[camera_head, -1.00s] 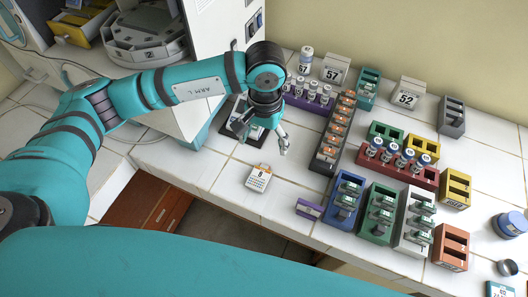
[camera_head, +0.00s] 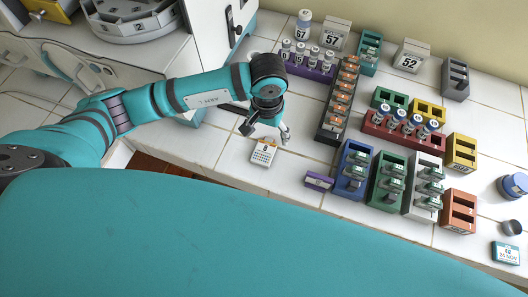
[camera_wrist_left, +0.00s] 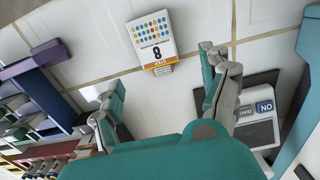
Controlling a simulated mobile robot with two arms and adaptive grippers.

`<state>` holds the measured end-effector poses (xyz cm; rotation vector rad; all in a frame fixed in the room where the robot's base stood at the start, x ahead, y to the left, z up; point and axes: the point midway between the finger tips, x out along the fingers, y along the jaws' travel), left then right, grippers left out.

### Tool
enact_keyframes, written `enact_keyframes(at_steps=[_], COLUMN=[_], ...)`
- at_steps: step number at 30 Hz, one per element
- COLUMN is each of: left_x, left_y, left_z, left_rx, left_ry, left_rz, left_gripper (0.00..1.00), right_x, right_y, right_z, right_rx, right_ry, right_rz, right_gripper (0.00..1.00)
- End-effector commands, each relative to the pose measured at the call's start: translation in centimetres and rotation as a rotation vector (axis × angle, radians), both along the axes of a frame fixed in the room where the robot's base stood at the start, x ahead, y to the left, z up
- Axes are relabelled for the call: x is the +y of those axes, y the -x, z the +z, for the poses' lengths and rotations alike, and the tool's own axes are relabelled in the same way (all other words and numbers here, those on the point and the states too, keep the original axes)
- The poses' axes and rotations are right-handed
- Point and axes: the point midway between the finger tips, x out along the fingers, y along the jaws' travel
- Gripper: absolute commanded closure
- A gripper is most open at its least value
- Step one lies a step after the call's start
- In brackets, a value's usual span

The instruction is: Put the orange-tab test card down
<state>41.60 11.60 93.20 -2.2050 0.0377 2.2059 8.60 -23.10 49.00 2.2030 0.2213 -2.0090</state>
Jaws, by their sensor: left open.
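Several small pieces with orange tabs stand in a long black rack (camera_head: 330,134) right of my left gripper in the head view. I cannot single out one as the task's test card. My left gripper (camera_head: 266,131) is open over the white counter, just behind a small white block marked 8 (camera_head: 264,152). In the left wrist view the gripper's fingers (camera_wrist_left: 166,98) are spread with no card between them. The block (camera_wrist_left: 152,38) lies beyond them, showing coloured dots and an orange stripe. My right gripper is not in view.
Blue (camera_head: 350,172), green (camera_head: 386,182) and grey (camera_head: 423,188) racks stand to the right, with a small purple block (camera_head: 318,181). Bare tile lies around the white block.

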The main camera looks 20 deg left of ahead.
Motion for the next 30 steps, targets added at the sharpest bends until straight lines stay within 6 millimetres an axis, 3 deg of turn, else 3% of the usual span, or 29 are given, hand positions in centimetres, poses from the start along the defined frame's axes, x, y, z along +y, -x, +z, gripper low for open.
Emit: enact_keyframes(at_steps=[4, 12, 21, 30], left_x=[0.0, 0.0, 0.0, 0.0], left_y=[0.0, 0.0, -0.1, 0.0], left_z=[-1.0, -5.0, -5.4, -5.4], left_rx=[0.003, 0.001, 0.000, 0.000], left_ry=[0.001, 0.001, 0.000, 0.000], left_rz=[0.000, 0.000, -0.001, -0.001], left_gripper=[0.20, 0.20, 0.20, 0.57], right_x=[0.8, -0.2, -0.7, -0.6], right_y=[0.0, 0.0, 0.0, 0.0], right_z=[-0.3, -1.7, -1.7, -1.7], right_rx=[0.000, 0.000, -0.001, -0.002], right_ry=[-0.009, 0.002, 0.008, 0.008], right_rz=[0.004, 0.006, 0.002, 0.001], right_gripper=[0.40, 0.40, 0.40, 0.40])
